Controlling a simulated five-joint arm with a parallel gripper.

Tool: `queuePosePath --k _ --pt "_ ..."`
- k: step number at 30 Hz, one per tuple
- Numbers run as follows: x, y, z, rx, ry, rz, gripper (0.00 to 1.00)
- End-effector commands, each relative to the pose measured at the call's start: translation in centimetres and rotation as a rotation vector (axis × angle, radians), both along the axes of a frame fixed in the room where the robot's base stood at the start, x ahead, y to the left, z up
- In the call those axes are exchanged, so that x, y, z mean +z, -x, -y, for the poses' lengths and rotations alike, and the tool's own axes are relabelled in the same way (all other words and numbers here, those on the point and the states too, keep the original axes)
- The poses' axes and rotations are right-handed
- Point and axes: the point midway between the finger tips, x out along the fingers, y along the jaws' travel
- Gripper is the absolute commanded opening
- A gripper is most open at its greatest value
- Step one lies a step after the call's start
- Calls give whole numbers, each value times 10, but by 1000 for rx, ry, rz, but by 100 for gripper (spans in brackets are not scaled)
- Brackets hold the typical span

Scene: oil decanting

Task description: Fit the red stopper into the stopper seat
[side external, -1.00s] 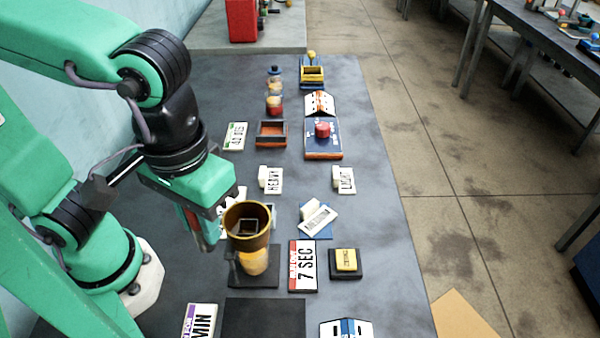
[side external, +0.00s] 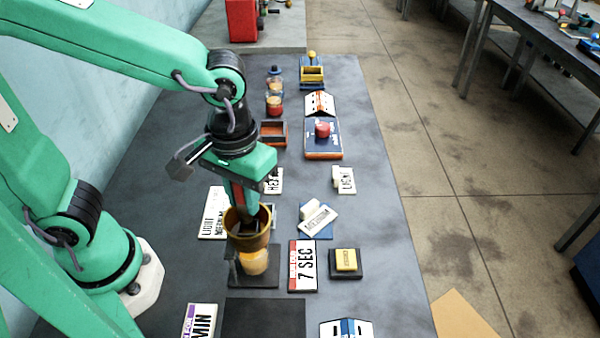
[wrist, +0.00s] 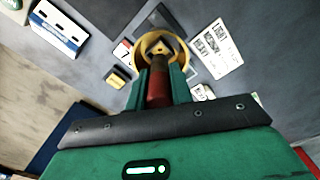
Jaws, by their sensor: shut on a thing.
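My gripper (side external: 246,208) points down over the amber funnel-like cup (side external: 252,240). In the wrist view its two green fingers (wrist: 160,84) are shut on the red stopper (wrist: 158,92), a dark red cylinder with a darker narrow end pointing toward the cup (wrist: 165,46). The fingertips are at or just inside the cup's mouth in the side view. The stopper seat appears to be the opening inside this cup. My fingers and the stopper hide it, so I cannot tell whether the stopper touches it.
The cup stands on a dark plate (side external: 275,272). A 7 SEC card (side external: 303,266) and a yellow button block (side external: 346,260) are to its right. A MEDIUM tag (side external: 318,220) lies behind them. A red knob (side external: 322,130) sits on a blue block farther back.

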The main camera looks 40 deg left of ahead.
Motion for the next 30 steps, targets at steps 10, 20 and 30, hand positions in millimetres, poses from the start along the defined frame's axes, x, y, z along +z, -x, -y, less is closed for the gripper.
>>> queuePosePath --k 10,20,30 --pt "-13 0 0 0 -1 -2 0" --pt "-40 0 0 0 -1 -1 0" --pt "-42 0 0 0 0 0 0"
